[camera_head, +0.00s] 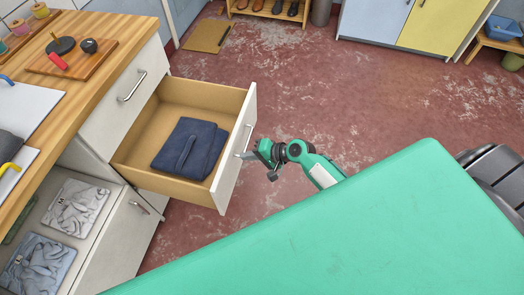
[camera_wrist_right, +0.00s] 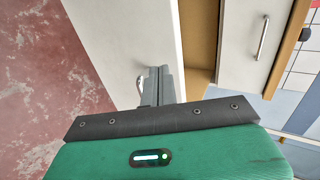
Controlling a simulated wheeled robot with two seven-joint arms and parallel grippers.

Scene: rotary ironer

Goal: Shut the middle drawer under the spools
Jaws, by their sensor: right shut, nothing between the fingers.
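The middle drawer (camera_head: 170,97) is pulled well out of the wooden-topped cabinet, with a folded dark blue garment (camera_head: 189,148) lying in it. Its white front (camera_head: 236,150) faces right in the head view, and the front also shows in the wrist view (camera_wrist_right: 125,35). My right gripper (camera_head: 247,156) is shut and empty at the outer face of this front, beside the drawer handle (camera_wrist_right: 141,90). Its closed fingers (camera_wrist_right: 160,75) overlap the front in the wrist view; I cannot tell whether they touch it. Spools (camera_head: 40,10) stand on the countertop at top left. My left gripper is out of view.
A closed upper drawer (camera_head: 125,98) is above the open one. Folded grey garments (camera_head: 76,207) lie at lower left. A board with dark and red items (camera_head: 72,58) sits on the countertop. The red floor (camera_head: 330,90) to the right is mostly clear.

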